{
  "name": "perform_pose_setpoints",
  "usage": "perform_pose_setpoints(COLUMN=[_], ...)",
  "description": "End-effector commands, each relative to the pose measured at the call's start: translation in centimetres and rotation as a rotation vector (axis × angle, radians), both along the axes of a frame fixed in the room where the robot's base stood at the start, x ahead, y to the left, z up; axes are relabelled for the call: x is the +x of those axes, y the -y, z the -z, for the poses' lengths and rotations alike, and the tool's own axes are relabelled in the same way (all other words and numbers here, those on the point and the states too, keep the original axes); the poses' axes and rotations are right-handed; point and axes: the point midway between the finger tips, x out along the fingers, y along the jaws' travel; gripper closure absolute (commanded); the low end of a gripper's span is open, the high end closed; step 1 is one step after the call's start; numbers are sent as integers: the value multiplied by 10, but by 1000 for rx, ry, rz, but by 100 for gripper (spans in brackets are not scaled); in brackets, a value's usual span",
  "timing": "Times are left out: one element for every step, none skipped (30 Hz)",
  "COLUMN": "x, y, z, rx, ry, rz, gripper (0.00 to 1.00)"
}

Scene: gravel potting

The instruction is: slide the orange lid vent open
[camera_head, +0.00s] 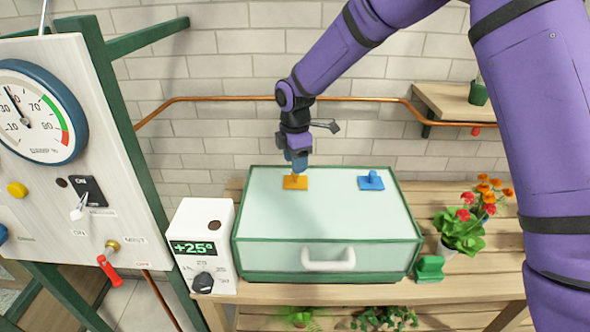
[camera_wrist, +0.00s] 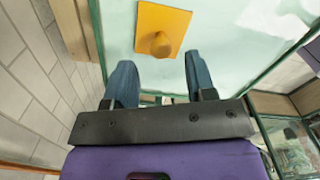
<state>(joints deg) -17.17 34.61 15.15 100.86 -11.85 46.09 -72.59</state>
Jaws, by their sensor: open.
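The orange lid vent (camera_head: 295,183) is a flat square plate with a small knob, lying on the pale lid (camera_head: 330,215) of the green-framed box, toward its back left. It also shows in the wrist view (camera_wrist: 161,30), with its knob just beyond my fingertips. My gripper (camera_head: 297,165) is above the orange vent, pointing down. In the wrist view my gripper (camera_wrist: 161,80) is open, its two blue fingers apart with nothing between them. Whether a finger touches the lid is unclear.
A blue vent (camera_head: 371,181) with a knob sits to the right on the same lid. A white thermostat box (camera_head: 204,245) reading +25° stands left of the green box. A flower pot (camera_head: 461,232) and a green clip-like object (camera_head: 430,268) stand to its right. A copper pipe (camera_head: 230,98) runs along the wall behind.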

Motion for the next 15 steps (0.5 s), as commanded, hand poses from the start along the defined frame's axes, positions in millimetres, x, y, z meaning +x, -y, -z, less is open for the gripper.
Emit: perform_pose_setpoints(x=[0,0,0,0,0,0,0,0,0,0,0,0,0,0,0], y=[0,0,0,0,0,0,0,0,0,0,0,0,0,0,0], z=[8,12,17,20,23,26,28,29,31,32,32,33,33,33,33], rx=[-2,-2,-1,-2,-2,-2,-1,0,-1,-1,-1,-1,-1,-1,-1], ry=[-2,-2,-2,-2,-2,-2,-1,0,0,0,0,0,0,0,0], rz=[0,0,0,0,0,0,0,0,0,0,1,1,1,1,1], gripper=[49,49,49,49,49,49,49,49,49,49,49,49,49,49,49])
